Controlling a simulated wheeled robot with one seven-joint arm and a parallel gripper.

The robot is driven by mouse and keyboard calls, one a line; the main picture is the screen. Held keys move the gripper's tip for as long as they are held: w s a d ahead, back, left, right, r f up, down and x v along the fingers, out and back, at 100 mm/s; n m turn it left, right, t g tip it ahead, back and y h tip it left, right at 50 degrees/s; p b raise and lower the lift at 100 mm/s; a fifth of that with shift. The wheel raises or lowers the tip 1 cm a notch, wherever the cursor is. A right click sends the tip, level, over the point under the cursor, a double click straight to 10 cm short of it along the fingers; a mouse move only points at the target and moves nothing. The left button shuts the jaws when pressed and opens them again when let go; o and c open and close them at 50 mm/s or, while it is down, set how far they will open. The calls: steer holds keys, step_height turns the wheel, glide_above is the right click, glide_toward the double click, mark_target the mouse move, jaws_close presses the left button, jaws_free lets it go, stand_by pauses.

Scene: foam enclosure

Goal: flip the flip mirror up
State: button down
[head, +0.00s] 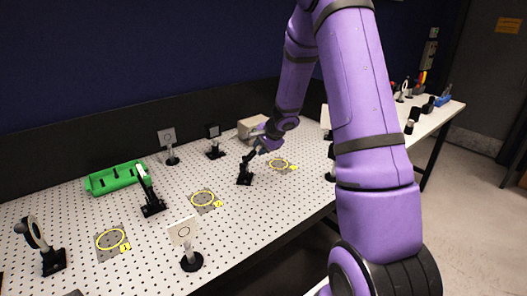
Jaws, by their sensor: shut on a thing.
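The flip mirror (245,170) appears to be the small black hinged mount on the white perforated board, a little right of the middle of the board. Its black upper part leans up and to the right towards my gripper (258,147). My gripper comes in from the upper right and is shut on that upper part. The fingertips and the mirror face are small and partly hidden, so the exact grip and tilt angle are hard to tell.
A similar black mount with a white paddle (150,196) stands to the left. A green tray (115,178), a white card on a post (184,234), a round black-rimmed mount (40,245) and a beige box (252,127) stand around. Yellow-ringed plates (205,200) lie flat between.

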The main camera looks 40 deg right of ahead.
mark_target(250, 153)
steer(key=shift+w+a+r+n+g+h, duration=0.2)
steer(key=shift+w+a+r+g+h, duration=0.25)
steer(key=shift+w+a+g+h, duration=0.25)
steer(key=shift+w+a+r+n+g+h, duration=0.2)
steer(key=shift+w+a+r+g+h, duration=0.25)
steer(key=shift+a+g+h, duration=0.35)
steer(key=shift+w+a+r+g+h, duration=0.15)
steer(key=shift+w+a+g+h, duration=0.45)
steer(key=shift+g+h, duration=0.2)
steer(key=shift+w+a+n+g+h, duration=0.3)
steer(key=shift+w+a+g+h, duration=0.1)
steer(key=shift+a+g+h, duration=0.15)
steer(key=shift+h, duration=0.25)
steer(key=c, duration=1)
jaws_free()
steer(key=shift+d, duration=0.1)
